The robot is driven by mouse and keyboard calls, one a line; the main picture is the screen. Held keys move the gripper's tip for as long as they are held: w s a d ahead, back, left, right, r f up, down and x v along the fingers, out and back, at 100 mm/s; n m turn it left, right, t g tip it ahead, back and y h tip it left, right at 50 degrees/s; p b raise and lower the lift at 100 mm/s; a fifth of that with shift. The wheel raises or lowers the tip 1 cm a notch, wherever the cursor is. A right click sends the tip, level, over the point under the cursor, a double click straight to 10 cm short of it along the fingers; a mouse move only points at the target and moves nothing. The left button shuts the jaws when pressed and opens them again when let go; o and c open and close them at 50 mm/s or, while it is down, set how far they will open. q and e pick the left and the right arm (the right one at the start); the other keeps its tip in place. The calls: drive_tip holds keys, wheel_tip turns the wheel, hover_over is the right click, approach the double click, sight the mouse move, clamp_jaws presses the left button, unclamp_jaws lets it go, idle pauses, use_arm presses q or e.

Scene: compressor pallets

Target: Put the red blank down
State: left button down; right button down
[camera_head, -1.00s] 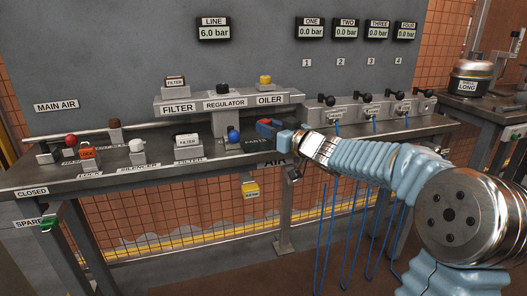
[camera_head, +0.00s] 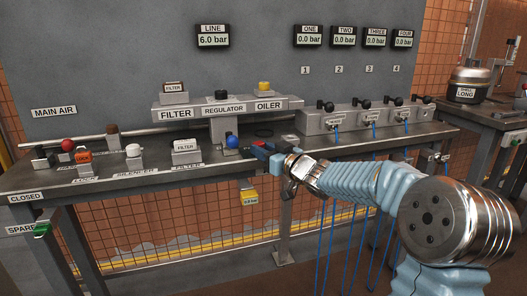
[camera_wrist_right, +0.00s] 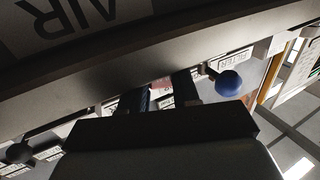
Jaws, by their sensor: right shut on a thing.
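My right gripper (camera_head: 255,149) reaches in from the right, low over the front of the bench, just right of the blue ball knob (camera_head: 231,141). Its fingers are shut on the red blank (camera_head: 267,146), of which only a small red patch shows between them. In the right wrist view the two dark fingers (camera_wrist_right: 161,92) point toward the bench, with a small reddish patch between them. Whether the blank touches the bench top is hidden. My left gripper is not in view.
The blue knob also shows close beside the fingers in the right wrist view (camera_wrist_right: 229,83). The filter block (camera_head: 187,152) stands left of it on the bench (camera_head: 100,181). A dark ring (camera_head: 263,133) lies behind the gripper. The valve row (camera_head: 360,118) is to the right.

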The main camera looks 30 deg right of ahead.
drive_tip(key=shift+f, duration=0.7)
drive_tip(key=c, duration=0.8)
unclamp_jaws()
drive_tip(key=shift+s+f, duration=0.1)
drive_tip(key=shift+s+d+r+p, duration=0.15)
drive_tip(key=shift+r+p, duration=0.25)
drive_tip(key=shift+r, duration=0.25)
drive_tip(key=s, duration=0.3)
drive_tip(key=s+d, duration=0.1)
drive_tip(key=s, duration=0.7)
drive_tip(key=shift+s+d+r, duration=0.2)
drive_tip(key=shift+d+r, duration=0.05)
drive_tip(key=shift+d, duration=0.05)
